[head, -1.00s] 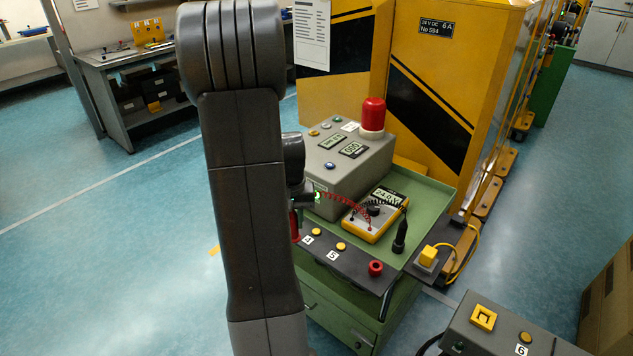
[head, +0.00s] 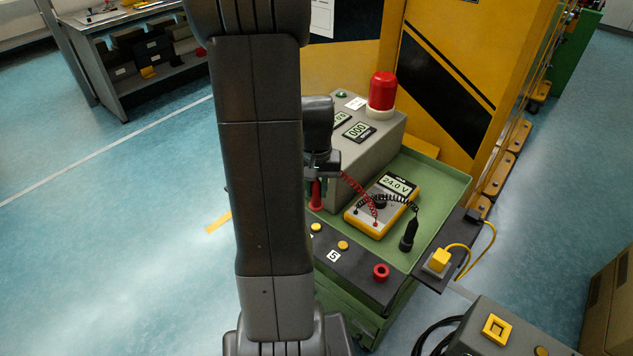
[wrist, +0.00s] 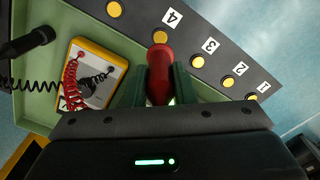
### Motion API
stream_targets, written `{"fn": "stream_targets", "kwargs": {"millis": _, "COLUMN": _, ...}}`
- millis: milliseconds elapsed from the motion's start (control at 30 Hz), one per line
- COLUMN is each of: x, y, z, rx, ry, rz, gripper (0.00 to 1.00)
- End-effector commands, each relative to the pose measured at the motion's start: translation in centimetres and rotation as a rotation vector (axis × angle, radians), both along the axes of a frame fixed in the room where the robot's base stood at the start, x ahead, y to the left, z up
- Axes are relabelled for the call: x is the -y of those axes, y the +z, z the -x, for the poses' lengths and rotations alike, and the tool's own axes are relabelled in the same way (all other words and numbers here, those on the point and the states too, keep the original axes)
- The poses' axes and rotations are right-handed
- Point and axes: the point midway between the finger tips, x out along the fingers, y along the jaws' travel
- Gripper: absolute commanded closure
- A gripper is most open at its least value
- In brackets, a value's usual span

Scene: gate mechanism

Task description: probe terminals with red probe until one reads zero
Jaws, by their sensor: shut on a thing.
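My gripper (wrist: 160,88) is shut on the red probe (wrist: 158,72), which also shows in the head view (head: 316,195). The probe hangs over the dark terminal strip (head: 366,283), close to yellow terminal 4 (wrist: 160,36); in the head view its lower end appears above that terminal (head: 315,227). I cannot make out the tip or any contact. Terminals 3 (wrist: 197,62), 2 (wrist: 228,82) and 1 (wrist: 253,98) lie to the right in the wrist view; terminal 5 (head: 343,245) is on the other side. The yellow multimeter (head: 382,205) reads 24.0 V.
A coiled red lead (head: 358,188) runs from the probe to the meter. The black probe (head: 409,233) stands on the green cart top (head: 436,190). A grey box (head: 375,152) with a red beacon (head: 382,92) stands behind, and a red ring (head: 381,271) sits on the strip.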

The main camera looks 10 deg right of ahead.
Motion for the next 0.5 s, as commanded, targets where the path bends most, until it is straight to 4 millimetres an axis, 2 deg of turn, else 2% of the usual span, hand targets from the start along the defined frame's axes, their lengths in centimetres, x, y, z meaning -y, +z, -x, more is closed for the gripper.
{"fn": "stream_targets", "kwargs": {"millis": 500, "x": 0.0, "y": -5.2, "z": 0.0, "rx": 0.000, "ry": 0.000, "rz": 0.000, "gripper": 0.99}}
